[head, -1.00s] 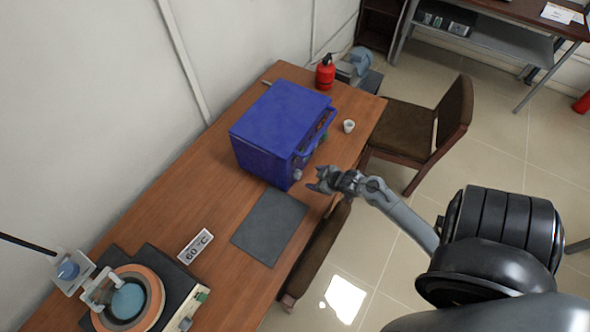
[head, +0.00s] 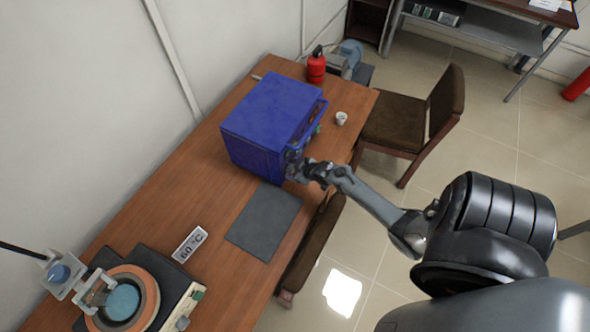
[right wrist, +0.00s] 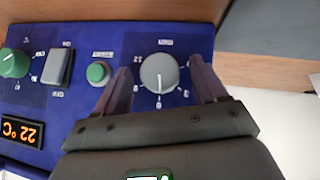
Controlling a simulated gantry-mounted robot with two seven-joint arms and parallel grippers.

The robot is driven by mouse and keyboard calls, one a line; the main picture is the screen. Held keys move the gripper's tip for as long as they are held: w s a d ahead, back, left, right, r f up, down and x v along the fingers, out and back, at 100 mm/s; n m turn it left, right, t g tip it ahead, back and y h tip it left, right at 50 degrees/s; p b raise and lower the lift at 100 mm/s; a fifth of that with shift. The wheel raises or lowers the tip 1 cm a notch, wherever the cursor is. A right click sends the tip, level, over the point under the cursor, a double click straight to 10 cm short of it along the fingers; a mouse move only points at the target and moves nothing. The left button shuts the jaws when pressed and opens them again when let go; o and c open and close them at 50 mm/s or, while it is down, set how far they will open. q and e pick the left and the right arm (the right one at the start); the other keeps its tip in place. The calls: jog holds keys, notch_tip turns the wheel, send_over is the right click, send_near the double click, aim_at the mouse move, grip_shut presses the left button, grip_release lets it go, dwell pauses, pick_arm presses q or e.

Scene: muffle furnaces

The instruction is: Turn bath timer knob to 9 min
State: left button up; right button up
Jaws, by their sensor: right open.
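The blue box (head: 270,115) stands on the wooden table, its control panel facing right. In the right wrist view the blue panel (right wrist: 75,105) fills the upper part and its lettering is upside down. A round grey knob (right wrist: 160,73) sits on it, its white pointer line aimed down in the picture. The small dial numbers around it are hard to read. My right gripper (right wrist: 161,82) is open, one finger on each side of this knob, with gaps visible. In the head view my right gripper (head: 298,170) is at the box's front. My left gripper is not in view.
Left of the grey knob are a green button (right wrist: 98,73), a grey rocker switch (right wrist: 58,67), a green knob (right wrist: 14,63) and a 22 °C display (right wrist: 22,131).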

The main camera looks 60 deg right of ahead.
jog(key=c, duration=1.1)
jog(key=shift+o, duration=0.2)
jog(key=shift+d, duration=0.1)
jog(key=shift+m+y, duration=0.3)
jog(key=shift+y, duration=0.2)
jog(key=shift+d+m+y, duration=0.15)
jog(key=shift+m+y, duration=0.15)
jog(key=shift+y, duration=0.2)
jog(key=shift+d+f+m+y+b, duration=0.2)
jog(key=shift+m+y+b, duration=0.4)
jog(key=shift+y, duration=0.5)
jog(key=m+y+b, duration=0.1)
jog(key=y+b, duration=0.1)
jog(key=b, duration=0.2)
jog(key=m+y+b, duration=0.1)
jog(key=y+b, duration=0.1)
jog(key=b, duration=0.2)
jog(key=m+y+b, duration=0.1)
jog(key=b, duration=0.3)
jog(key=shift+d+f+t+y+b, duration=0.3)
jog(key=shift+t+y+b, duration=0.1)
jog(key=shift+r+m+y+b, duration=0.2)
jog(key=shift+m+y+b, duration=0.15)
jog(key=shift+b, duration=0.35)
